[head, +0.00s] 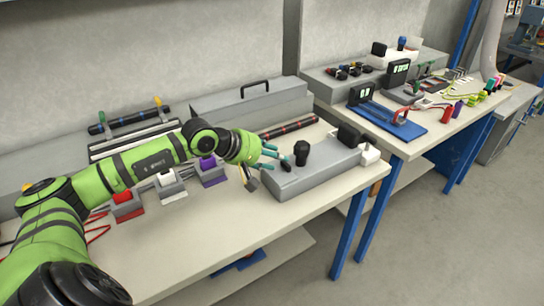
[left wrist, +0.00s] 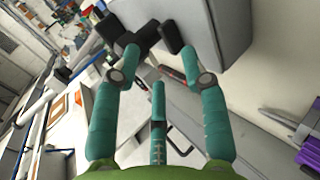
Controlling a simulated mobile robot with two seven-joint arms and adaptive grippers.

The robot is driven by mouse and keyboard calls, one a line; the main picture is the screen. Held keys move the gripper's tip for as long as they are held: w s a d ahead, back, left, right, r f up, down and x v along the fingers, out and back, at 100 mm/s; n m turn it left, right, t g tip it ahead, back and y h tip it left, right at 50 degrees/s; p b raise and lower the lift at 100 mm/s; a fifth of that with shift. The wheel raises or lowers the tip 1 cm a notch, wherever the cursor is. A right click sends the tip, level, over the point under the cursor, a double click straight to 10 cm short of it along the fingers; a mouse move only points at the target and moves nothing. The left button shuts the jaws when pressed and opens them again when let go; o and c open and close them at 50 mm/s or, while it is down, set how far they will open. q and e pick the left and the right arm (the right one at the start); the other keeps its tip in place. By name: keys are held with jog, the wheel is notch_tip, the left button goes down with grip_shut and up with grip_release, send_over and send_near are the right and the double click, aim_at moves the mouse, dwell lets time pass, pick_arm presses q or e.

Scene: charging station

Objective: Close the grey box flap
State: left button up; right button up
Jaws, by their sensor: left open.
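A long low grey box (head: 315,172) lies on the near table's right part. A black knob (head: 301,153) stands on its top. A black upright piece (head: 349,136), possibly the flap, stands at its right end, beside a white block (head: 369,154). My left gripper (head: 276,155), with teal fingers, is open at the box's left end, close to the knob. My right gripper is out of view.
A grey case (head: 250,105) with a black handle stands behind my arm. Red, white and purple (head: 208,163) topped blocks sit under my forearm. A dark rod (head: 288,128) lies behind the box. The front table surface (head: 235,225) is clear.

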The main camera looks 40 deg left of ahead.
pick_arm(q)
jog(key=v, duration=1.2)
dwell(0.8)
dwell(0.6)
